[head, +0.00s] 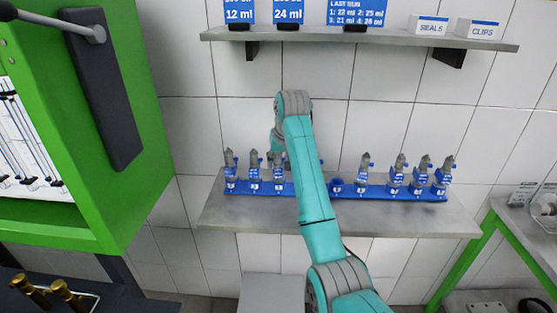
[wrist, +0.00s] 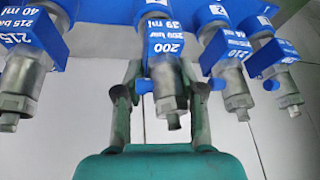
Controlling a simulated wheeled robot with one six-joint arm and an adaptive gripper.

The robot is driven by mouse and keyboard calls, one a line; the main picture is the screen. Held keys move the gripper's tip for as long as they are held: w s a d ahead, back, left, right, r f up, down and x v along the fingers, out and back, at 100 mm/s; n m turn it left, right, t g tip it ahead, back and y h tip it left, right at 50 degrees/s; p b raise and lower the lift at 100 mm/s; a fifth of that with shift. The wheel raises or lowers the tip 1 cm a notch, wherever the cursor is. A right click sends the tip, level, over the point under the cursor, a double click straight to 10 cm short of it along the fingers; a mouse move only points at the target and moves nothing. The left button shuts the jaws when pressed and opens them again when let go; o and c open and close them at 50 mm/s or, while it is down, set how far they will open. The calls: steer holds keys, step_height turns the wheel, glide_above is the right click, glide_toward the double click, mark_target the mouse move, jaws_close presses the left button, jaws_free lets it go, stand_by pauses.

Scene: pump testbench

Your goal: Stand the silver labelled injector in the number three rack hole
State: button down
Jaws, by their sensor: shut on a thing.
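My gripper (wrist: 161,88) is shut on a silver injector (wrist: 168,95) with a blue label reading 200 bar 39 ml, one finger on each side. The wrist picture is upside down, so the injector's silver top points to the bottom. Its lower end is at the blue rack (wrist: 105,10), at the place marked 3; whether it is fully seated I cannot tell. In the head view the rack (head: 387,193) lies on a grey shelf, and my gripper (head: 275,155) is at the third place from the left, partly hidden by my arm.
Other labelled injectors stand at both sides of the held one, close to my fingers (wrist: 233,88) (wrist: 20,85). In the head view an empty hole (head: 337,186) shows right of my arm. An upper shelf (head: 400,40) carries signs and boxes. A green cabinet (head: 140,120) stands at left.

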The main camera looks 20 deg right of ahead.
steer(key=shift+f, duration=0.15)
steer(key=c, duration=0.6)
jaws_free()
step_height(320, 180, up, 10)
stand_by(0.3)
